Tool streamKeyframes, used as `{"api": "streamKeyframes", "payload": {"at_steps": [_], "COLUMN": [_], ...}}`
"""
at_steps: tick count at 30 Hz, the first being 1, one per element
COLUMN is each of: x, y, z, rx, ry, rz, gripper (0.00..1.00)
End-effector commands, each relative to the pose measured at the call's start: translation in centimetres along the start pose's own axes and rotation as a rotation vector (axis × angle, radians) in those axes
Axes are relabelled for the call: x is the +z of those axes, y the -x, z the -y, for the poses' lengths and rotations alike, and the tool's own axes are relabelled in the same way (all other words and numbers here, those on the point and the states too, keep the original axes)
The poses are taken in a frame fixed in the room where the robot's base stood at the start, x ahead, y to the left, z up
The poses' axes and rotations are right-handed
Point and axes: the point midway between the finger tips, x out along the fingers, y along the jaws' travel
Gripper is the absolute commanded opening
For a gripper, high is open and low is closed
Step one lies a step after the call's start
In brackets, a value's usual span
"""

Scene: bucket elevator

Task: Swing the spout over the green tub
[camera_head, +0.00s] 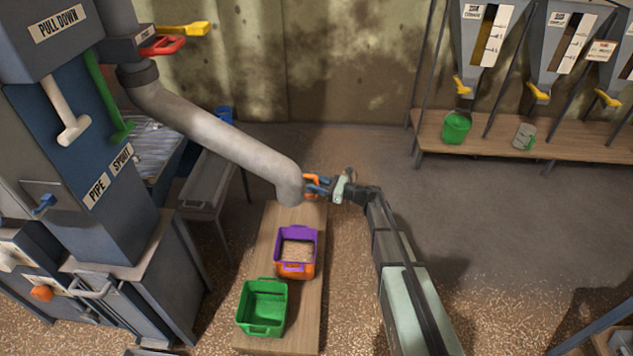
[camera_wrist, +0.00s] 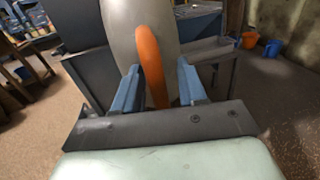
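The spout is a grey pipe (camera_head: 225,140) running from the machine down to the right; its bent end hangs over the far part of a low wooden bench. An orange handle (camera_wrist: 151,62) is on the spout's end. My gripper (camera_head: 318,186) is at this handle. In the wrist view my gripper's two blue fingers (camera_wrist: 157,88) stand on either side of the handle, apart, with a gap visible at least on the right. The green tub (camera_head: 262,307), seemingly empty, stands at the bench's near end, well short of the spout end.
An orange tub with a purple rim (camera_head: 297,252), holding grain, stands on the bench (camera_head: 305,335) between the spout end and the green tub. The machine (camera_head: 90,170) with levers stands left. Hoppers over a shelf (camera_head: 570,148) are at the back right. Open floor lies right.

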Motion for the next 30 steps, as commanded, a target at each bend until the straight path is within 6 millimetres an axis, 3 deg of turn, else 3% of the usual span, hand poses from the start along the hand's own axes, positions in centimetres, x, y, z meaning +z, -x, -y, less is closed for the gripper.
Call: {"api": "streamKeyframes", "payload": {"at_steps": [7, 24, 30], "x": [-0.1, 0.0, 0.7], "y": [-0.4, -0.3, 2.2], "z": [1.6, 1.6, 1.2], "rx": [0.030, 0.031, -0.027], "ry": [0.001, 0.002, 0.063], "rz": [-0.001, -0.001, -0.017], "gripper": [0.41, 0.41, 0.41]}}
